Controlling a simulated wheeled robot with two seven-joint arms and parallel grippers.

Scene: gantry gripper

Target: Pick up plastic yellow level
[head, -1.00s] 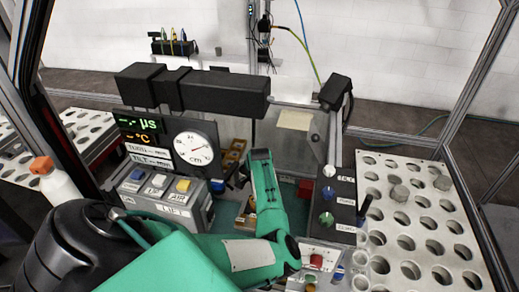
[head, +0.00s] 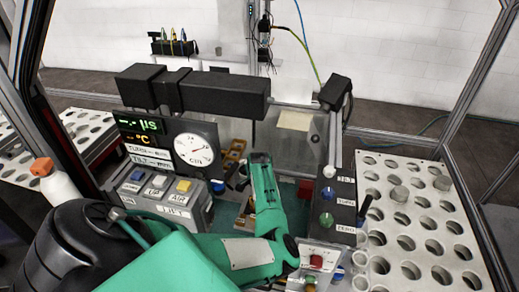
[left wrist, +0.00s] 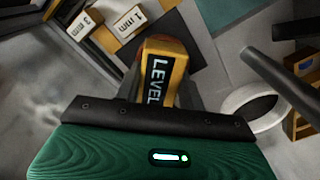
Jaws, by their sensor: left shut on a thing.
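The yellow level (left wrist: 165,60) is a small yellow block with a black LEVEL label, in the middle of the left wrist view. My left gripper (left wrist: 158,88) is shut on it, with grey finger parts showing at both sides; the fingertips are partly hidden behind the level. In the head view my green left arm reaches into the middle of the bench, and its gripper and the level cannot be made out there. My right gripper is in neither view.
Blocks marked 1 mm (left wrist: 130,22) and 3 mm (left wrist: 85,24) lie near the level. A white ring (left wrist: 250,106) is to its right. A LIFT button box (head: 165,198), a dial (head: 197,149) and a knob panel (head: 339,200) flank my arm. A holed rack (head: 425,215) stands at right.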

